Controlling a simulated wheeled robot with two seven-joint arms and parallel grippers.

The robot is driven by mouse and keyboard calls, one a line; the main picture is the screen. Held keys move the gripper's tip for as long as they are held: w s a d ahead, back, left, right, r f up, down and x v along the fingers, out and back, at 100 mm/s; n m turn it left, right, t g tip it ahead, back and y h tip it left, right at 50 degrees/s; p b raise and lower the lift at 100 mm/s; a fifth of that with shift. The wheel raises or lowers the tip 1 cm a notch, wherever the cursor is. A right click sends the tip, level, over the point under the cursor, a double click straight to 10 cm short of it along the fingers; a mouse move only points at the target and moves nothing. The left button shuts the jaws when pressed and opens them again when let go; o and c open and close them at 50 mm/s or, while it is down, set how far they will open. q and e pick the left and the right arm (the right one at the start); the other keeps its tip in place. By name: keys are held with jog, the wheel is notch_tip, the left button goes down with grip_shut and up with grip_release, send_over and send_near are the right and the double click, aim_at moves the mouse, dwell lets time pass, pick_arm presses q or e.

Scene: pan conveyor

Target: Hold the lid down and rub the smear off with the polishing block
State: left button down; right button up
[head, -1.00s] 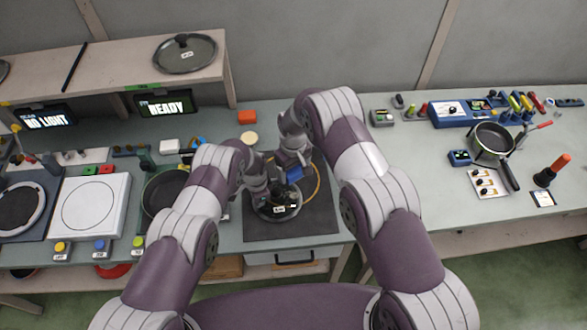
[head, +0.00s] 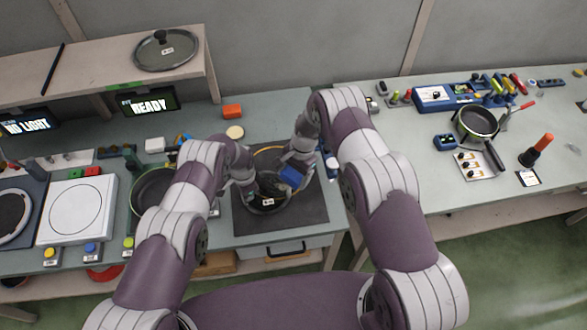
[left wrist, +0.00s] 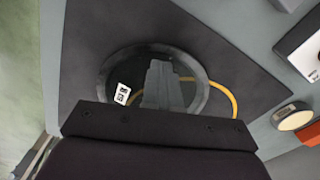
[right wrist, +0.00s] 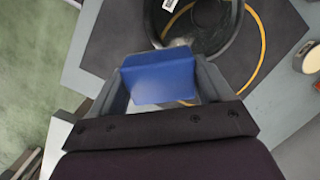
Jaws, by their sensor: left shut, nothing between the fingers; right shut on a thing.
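The glass lid (head: 262,206) with a dark rim and white label lies on the dark mat (head: 300,214). It also shows in the left wrist view (left wrist: 108,78) and the right wrist view (right wrist: 152,22). My left gripper (head: 250,190) is shut and empty over the lid; its fingers (left wrist: 163,75) cover the lid's middle, and contact is unclear. My right gripper (head: 292,172) is shut on the blue polishing block (head: 291,176), which also shows in the right wrist view (right wrist: 160,82). The block is at the lid's right edge; touching cannot be told. I cannot make out the smear clearly.
A yellow ring (head: 268,149) lies on the mat, partly behind the lid. A round cream pad (head: 235,132) and an orange block (head: 232,111) sit behind the mat. A dark pan (head: 150,190) is to the left. Another lid (head: 165,50) rests on the shelf.

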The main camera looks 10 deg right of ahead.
jog(key=m, duration=0.2)
jog(key=shift+w+a+m+t+y, duration=0.2)
jog(key=shift+m+t+y, duration=0.1)
jog(key=shift+y, duration=0.1)
jog(key=shift+f, duration=0.15)
send_over(283, 194)
jog(key=d, duration=0.2)
jog(key=shift+w+d+x, duration=0.1)
jog(key=shift+d+x, duration=0.05)
jog(key=shift+x, duration=0.75)
jog(key=shift+w+d+x, duration=0.1)
jog(key=shift+d+x, duration=0.05)
jog(key=shift+x, duration=0.75)
jog(key=shift+w+d+x, duration=0.1)
jog(key=shift+d+x, duration=0.05)
jog(key=shift+x, duration=0.7)
jog(key=shift+x, duration=1.25)
jog(key=shift+w, duration=0.1)
jog(key=shift+w+a, duration=0.1)
jog(key=shift+w, duration=1.75)
jog(key=shift+s, duration=0.1)
jog(key=shift+s+f, duration=0.15)
jog(key=shift+s, duration=0.9)
jog(key=shift+s+f, duration=0.15)
jog(key=shift+s, duration=0.9)
jog(key=shift+c, duration=0.4)
